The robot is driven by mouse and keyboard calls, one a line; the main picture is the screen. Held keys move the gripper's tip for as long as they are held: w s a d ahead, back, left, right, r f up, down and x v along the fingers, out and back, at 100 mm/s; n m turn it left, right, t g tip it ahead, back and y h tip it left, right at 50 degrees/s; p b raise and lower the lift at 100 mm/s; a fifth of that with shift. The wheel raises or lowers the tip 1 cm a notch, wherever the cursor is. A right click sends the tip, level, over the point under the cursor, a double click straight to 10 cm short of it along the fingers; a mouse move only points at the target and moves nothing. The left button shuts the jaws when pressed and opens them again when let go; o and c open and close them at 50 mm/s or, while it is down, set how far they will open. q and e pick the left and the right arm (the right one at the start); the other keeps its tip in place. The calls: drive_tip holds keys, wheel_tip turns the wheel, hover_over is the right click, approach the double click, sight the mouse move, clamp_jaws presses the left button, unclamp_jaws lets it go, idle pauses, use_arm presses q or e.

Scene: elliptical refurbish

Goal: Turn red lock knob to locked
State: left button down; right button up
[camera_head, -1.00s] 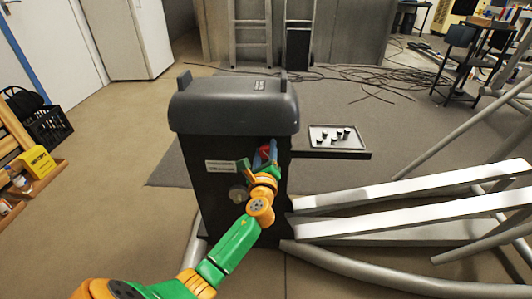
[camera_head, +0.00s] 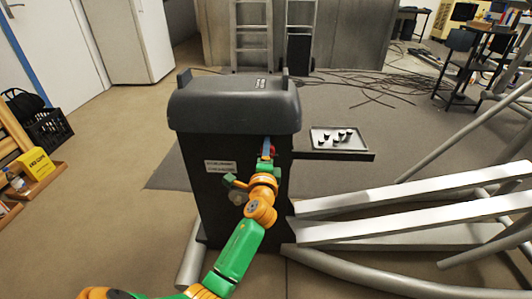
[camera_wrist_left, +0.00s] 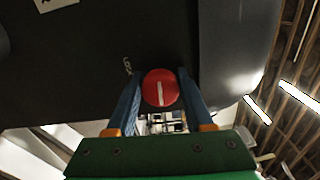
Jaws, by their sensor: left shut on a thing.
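The red lock knob (camera_wrist_left: 160,90) sits between the two blue fingers of my left gripper (camera_wrist_left: 159,76) in the left wrist view. It is round, with a white line running nearly upright in that view. The fingers are shut on its sides. Partly legible white lettering, seemingly "LOCK", is on the dark panel beside it. In the head view, my left gripper (camera_head: 267,148) is at the upper right of the black machine housing (camera_head: 215,205), and a bit of the red knob (camera_head: 273,150) shows beside a finger. My right gripper is not in view.
A grey knob (camera_head: 237,197) and white labels (camera_head: 220,166) are on the same panel, left of my wrist. A tray (camera_head: 338,138) with small dark parts juts out to the right. White rails (camera_head: 400,205) and grey tubes extend right.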

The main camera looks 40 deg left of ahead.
use_arm(q)
drive_tip(key=shift+f+n, duration=0.2)
drive_tip(key=shift+n, duration=0.1)
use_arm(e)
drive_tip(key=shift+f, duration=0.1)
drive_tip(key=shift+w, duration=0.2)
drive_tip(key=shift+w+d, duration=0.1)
use_arm(q)
drive_tip(key=shift+c, duration=1.6)
unclamp_jaws()
drive_tip(key=shift+r, duration=0.15)
drive_tip(key=p+v, duration=0.1)
drive_tip(key=v, duration=0.6)
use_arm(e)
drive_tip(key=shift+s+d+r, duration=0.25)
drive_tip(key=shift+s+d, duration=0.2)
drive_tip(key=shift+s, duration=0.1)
use_arm(q)
drive_tip(key=shift+s, duration=0.1)
